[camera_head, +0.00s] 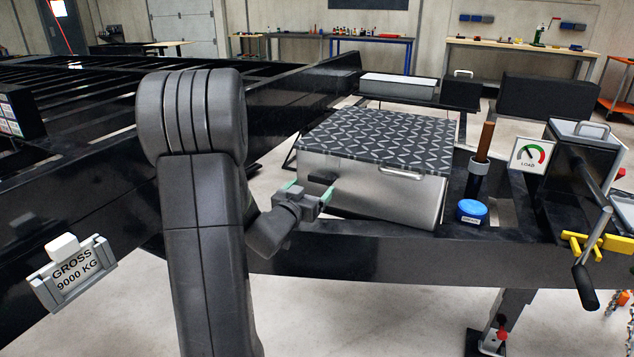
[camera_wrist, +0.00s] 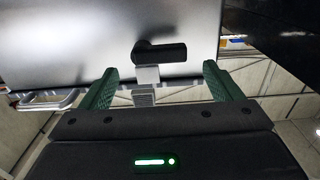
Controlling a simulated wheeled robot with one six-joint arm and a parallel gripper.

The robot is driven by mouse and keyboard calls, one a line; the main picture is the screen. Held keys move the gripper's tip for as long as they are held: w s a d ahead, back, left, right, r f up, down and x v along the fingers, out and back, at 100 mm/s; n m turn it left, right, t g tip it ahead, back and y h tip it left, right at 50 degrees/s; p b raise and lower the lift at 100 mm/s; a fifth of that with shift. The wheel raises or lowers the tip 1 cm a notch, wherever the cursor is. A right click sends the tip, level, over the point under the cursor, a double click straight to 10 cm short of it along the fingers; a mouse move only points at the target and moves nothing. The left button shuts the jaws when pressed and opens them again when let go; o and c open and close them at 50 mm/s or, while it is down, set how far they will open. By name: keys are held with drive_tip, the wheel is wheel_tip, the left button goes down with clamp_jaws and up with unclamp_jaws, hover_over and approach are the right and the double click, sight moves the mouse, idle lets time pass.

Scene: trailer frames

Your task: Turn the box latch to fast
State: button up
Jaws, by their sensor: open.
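The silver metal box (camera_head: 370,195) with a dark tread-plate lid (camera_head: 380,135) sits on the black frame. Its latch shows as a short dark bar (camera_head: 321,180) on the box's front side. In the wrist view the black latch lever (camera_wrist: 160,52) lies roughly crosswise on the box face (camera_wrist: 75,50), with a grey metal piece (camera_wrist: 147,76) below it. My gripper (camera_head: 308,193) is close in front of the latch. In the wrist view its green fingers (camera_wrist: 160,70) are open, one to each side of the grey piece, with nothing held. Contact with the latch cannot be made out.
A lid handle (camera_head: 403,173) is at the box's right. A blue round cap (camera_head: 471,211), a brown-topped post (camera_head: 483,150), a load gauge (camera_head: 530,155) and a crank (camera_head: 590,265) stand farther right. A gross-weight plate (camera_head: 75,275) is at left.

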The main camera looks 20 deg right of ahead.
sight(319, 180)
drive_tip(key=x, duration=0.5)
drive_tip(key=shift+w+d, duration=0.1)
drive_tip(key=c, duration=0.9)
